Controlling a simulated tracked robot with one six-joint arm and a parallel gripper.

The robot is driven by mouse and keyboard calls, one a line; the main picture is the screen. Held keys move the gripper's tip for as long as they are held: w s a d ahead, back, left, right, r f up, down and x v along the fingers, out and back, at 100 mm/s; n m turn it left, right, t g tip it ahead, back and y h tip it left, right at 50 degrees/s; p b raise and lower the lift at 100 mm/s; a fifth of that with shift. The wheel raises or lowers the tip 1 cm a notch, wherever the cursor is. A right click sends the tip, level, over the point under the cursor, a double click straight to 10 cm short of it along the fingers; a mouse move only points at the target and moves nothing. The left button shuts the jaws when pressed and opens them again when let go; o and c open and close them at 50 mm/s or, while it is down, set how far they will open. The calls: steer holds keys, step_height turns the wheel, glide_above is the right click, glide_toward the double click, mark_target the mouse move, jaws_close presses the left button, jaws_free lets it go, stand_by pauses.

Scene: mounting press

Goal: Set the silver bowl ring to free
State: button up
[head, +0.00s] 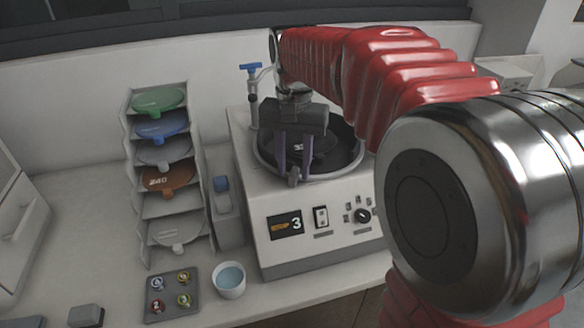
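The silver bowl ring (343,172) runs around the dark round platen (338,158) on top of the white press (262,198). A small grey tab (294,176) stands at the front left of the ring. My gripper (293,174) points down over this part of the ring. Its two fingers are apart, with a gap between them, and their tips are close to the tab, one on each side. I cannot tell whether they touch it. My gripper and arm hide the back and right of the bowl.
A blue-handled tap (251,69) stands at the press's back left. A rack of coloured discs (142,205) stands to the left. A cup of water (230,281) and a tray of small pucks (171,294) sit in front. The press panel shows 3 (286,224).

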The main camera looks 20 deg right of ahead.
steer(key=shift+f, duration=0.5)
jaws_close()
stand_by(0.4)
